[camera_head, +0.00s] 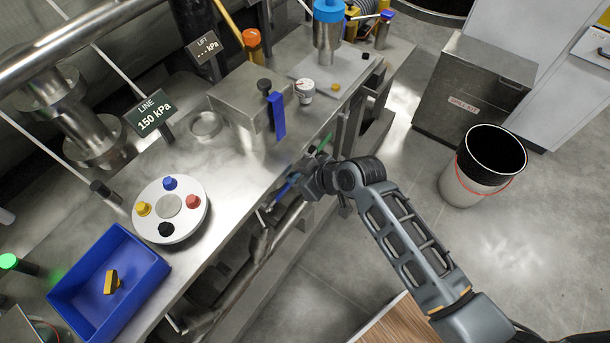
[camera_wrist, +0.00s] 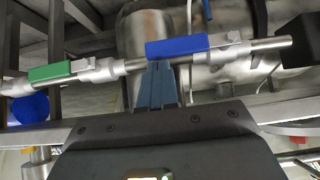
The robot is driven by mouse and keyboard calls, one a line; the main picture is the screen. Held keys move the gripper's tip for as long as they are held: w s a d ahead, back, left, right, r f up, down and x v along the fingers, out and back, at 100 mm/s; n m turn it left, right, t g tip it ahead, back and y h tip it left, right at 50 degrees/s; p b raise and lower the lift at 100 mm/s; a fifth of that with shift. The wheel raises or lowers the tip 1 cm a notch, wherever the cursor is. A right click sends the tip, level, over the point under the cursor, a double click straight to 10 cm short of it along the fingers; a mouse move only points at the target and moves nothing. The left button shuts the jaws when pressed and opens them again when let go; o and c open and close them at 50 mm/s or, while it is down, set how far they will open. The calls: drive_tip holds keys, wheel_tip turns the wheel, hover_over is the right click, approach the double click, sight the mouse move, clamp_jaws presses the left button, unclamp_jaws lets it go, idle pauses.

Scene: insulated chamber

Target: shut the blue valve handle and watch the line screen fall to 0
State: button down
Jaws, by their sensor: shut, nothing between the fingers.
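A blue valve handle (camera_wrist: 176,46) lies along a horizontal metal pipe in the wrist view. It also shows at the bench front in the head view (camera_head: 286,187), partly hidden by my arm. My gripper (camera_wrist: 158,68) is shut and empty, its fingertips at the lower edge of the blue handle; I cannot tell whether they touch. In the head view my gripper (camera_head: 305,182) is at the bench's front edge. The line screen (camera_head: 154,117) stands on the bench and reads 150 kPa.
A green handle (camera_wrist: 50,72) sits on the same pipe, left of the blue one. Another blue lever (camera_head: 277,115) hangs on a metal box (camera_head: 245,105) on the bench. A lift screen (camera_head: 207,47) shows dashes. A blue tray (camera_head: 75,272) and bucket (camera_head: 470,184) stand apart.

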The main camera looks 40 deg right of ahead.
drive_tip(key=shift+w+f, duration=0.15)
drive_tip(key=shift+f, duration=0.15)
